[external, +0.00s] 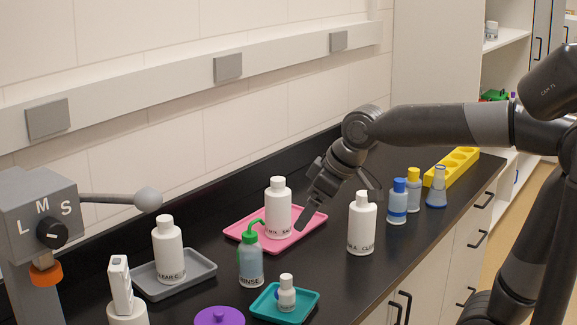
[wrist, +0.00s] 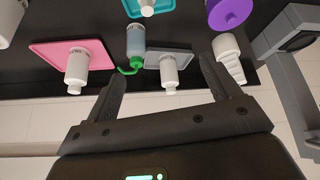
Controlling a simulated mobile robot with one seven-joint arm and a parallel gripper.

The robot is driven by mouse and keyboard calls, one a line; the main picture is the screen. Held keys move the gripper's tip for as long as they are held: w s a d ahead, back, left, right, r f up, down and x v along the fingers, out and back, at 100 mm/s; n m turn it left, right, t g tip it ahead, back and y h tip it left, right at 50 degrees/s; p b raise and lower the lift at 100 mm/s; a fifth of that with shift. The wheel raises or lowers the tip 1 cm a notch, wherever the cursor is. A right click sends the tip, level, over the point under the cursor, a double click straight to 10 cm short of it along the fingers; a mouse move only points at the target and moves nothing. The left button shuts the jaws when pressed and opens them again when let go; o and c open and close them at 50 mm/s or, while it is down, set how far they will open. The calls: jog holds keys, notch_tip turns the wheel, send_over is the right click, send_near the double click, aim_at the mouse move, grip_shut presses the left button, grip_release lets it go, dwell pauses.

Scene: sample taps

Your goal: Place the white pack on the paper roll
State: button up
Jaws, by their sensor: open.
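The white pack (external: 120,284) is a narrow box at the lower left of the external view. It stands, leaning slightly, on top of the white paper roll (external: 127,314), whose lower part is cut off by the frame edge. In the wrist view the pack (wrist: 231,69) and the roll (wrist: 226,43) show at the right, end to end. My gripper (external: 309,208) is open and empty, above the counter near the pink tray, well apart from the pack. Its two fingers (wrist: 163,70) frame nothing held in the wrist view.
White bottles stand on the pink tray (external: 243,233), grey tray (external: 204,267) and teal tray (external: 263,309). A green-capped rinse bottle (external: 250,263) and another white bottle (external: 361,225) stand near my gripper. A purple lid (external: 219,317) and grey LMS tap unit (external: 40,215) are in front.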

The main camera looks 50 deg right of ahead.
jog(key=s+d+f+m, duration=0.1)
jog(key=s+d+f, duration=0.2)
jog(key=s, duration=0.4)
jog(key=s+d+f+m+h, duration=0.1)
jog(key=s+d+f+m, duration=0.1)
jog(key=s+d+f, duration=0.2)
jog(key=s, duration=0.3)
jog(key=shift+d, duration=0.3)
